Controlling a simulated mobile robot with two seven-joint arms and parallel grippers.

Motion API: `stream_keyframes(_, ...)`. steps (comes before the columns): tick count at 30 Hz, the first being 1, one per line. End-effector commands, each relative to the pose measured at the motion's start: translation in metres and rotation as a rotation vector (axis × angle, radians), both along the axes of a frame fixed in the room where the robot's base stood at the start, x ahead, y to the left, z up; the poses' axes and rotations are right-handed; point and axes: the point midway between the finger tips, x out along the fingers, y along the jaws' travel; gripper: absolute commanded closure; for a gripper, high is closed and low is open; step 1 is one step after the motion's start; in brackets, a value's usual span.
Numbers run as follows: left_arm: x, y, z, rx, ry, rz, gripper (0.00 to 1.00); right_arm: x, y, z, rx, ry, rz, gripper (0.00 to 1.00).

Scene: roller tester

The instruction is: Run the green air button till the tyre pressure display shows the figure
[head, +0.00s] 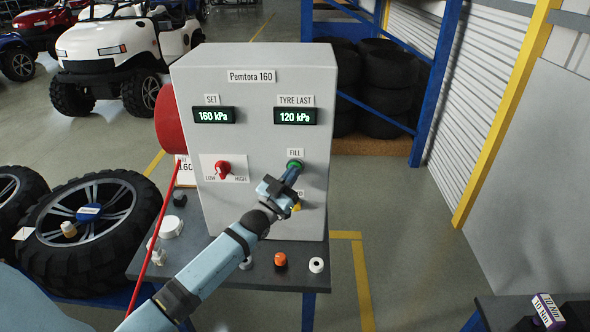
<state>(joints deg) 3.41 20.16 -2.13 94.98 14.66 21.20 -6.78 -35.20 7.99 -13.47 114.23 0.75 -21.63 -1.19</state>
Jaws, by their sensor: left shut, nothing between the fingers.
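The grey control box (252,140) marked "Pemtora 160" stands on a dark bench. Its SET display (213,115) reads 160 kPa and its TYRE LAST display (295,116) reads 120 kPa. The green button (295,163) sits under the FILL label at the right of the box. My left gripper (291,176) is shut, with its tips at or just below the green button; I cannot tell whether they press it. A yellow button (297,207) below is partly hidden by my gripper. My right gripper is not in view.
A red knob (223,168) between LOW and HIGH is on the box's left. A red hose (153,235) runs down beside the box to the left. A tyre on a rim (140,205) lies at left. Small caps, one orange (280,259), stand on the bench front.

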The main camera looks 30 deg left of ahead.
Motion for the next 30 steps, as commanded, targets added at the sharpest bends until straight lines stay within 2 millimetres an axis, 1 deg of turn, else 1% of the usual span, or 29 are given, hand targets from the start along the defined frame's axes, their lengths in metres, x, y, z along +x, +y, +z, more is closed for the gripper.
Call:
stream_keyframes(11,0.000,0.000,0.000,0.000,0.000,0.001,1.00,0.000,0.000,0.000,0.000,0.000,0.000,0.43)
stream_keyframes(21,-0.013,-0.008,0.000,-0.001,0.001,0.001,1.00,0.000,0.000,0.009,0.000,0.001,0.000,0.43)
stream_keyframes(30,-0.015,-0.009,0.000,0.000,0.000,0.000,1.00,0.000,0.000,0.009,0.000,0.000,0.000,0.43)
